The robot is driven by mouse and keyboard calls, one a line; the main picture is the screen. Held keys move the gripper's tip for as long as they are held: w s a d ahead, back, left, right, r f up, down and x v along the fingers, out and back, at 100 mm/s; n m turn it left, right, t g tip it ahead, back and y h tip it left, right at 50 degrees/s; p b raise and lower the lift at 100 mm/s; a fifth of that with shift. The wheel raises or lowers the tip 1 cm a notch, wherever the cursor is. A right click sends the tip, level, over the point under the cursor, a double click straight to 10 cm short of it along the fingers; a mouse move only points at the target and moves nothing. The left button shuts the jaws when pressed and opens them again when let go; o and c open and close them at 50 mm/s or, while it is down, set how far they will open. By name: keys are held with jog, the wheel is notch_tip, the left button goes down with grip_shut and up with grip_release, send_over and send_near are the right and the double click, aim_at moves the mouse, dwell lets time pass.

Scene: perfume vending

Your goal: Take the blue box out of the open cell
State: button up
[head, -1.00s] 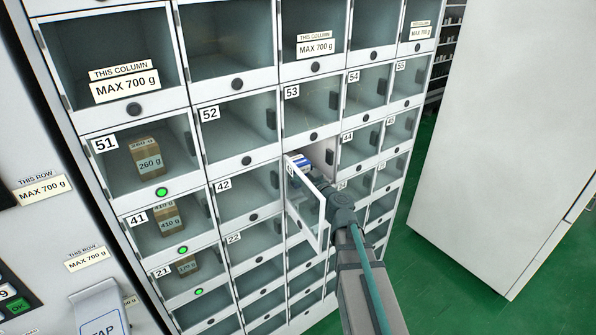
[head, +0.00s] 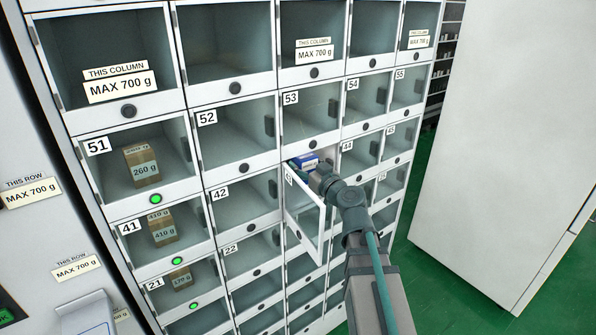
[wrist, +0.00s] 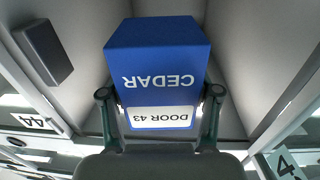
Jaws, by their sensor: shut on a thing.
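The blue box (wrist: 158,58) fills the middle of the wrist view, with the word CEDAR and a white label reading DOOR 43, both upside down there. My gripper (wrist: 160,118) is shut on it, one finger on each side near the label. In the head view the blue box (head: 306,161) shows at the mouth of the open cell, below cell 53, partly hidden by my gripper (head: 322,175). The cell's glazed door (head: 306,216) stands swung open, its free edge beside my arm. The cell's grey walls (wrist: 255,45) stand on both sides of the box.
Closed cells surround the open one, such as cell 42 (head: 245,201) to its left. Boxes of 260 g (head: 141,167) and 410 g (head: 163,226) sit in cells 51 and 41. A large white cabinet (head: 505,150) stands at right, with green floor (head: 440,262) between.

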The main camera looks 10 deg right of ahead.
jog(key=v, duration=0.2)
jog(key=b+v, duration=0.1)
jog(key=v, duration=0.2)
jog(key=shift+d+f, duration=0.1)
jog(key=shift+f, duration=0.1)
jog(key=b, duration=1.7)
send_near(310, 170)
jog(key=s+d, duration=0.1)
jog(key=d, duration=0.1)
jog(key=shift+b+v, duration=0.65)
jog(key=shift+v, duration=0.3)
jog(key=shift+a+r, duration=0.1)
jog(key=shift+r, duration=0.1)
notch_tip(310, 170, up, 23)
jog(key=p, duration=1.1)
jog(key=shift+p, duration=0.4)
jog(key=shift+f, duration=0.1)
